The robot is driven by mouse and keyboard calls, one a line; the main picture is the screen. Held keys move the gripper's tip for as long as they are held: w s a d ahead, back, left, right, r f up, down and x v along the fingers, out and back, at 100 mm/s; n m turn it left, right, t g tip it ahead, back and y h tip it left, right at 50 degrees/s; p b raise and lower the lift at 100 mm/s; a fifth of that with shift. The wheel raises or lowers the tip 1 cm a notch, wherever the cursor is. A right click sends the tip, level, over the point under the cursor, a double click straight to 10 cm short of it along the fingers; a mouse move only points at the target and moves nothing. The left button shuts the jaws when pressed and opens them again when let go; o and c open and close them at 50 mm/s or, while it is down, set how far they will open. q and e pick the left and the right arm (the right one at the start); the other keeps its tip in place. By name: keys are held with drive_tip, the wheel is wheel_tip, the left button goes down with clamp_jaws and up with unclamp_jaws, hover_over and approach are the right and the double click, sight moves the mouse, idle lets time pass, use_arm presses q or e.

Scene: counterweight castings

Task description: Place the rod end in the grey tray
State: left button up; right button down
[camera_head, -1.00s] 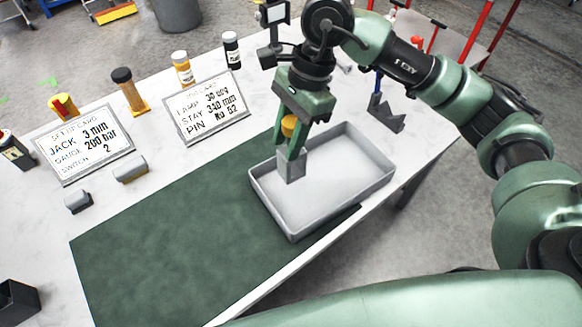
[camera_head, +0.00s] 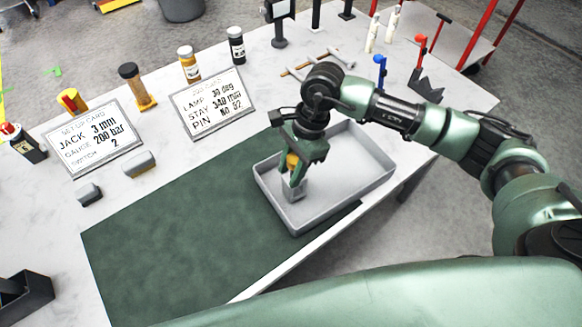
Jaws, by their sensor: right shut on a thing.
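My right gripper (camera_head: 294,178) is pointed down over the left part of the grey tray (camera_head: 345,185). Its fingers are shut on a small grey block-like part, the rod end (camera_head: 291,193), with a yellow-orange piece (camera_head: 292,160) showing between the fingers above it. The rod end is low, within the tray's outline near its left wall. I cannot tell if it touches the tray floor. The rest of the tray is empty. My left gripper is not in view.
The tray stands partly on a dark green mat (camera_head: 180,240), near the table's front edge. Two sign cards (camera_head: 95,138) (camera_head: 207,102), bottles and small grey blocks (camera_head: 139,164) stand to the left. Tools and a stand (camera_head: 426,85) are at the back right. The mat is clear.

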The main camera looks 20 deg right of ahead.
drive_tip(key=c, duration=1)
unclamp_jaws()
drive_tip(key=shift+f, duration=0.1)
drive_tip(key=shift+c, duration=0.2)
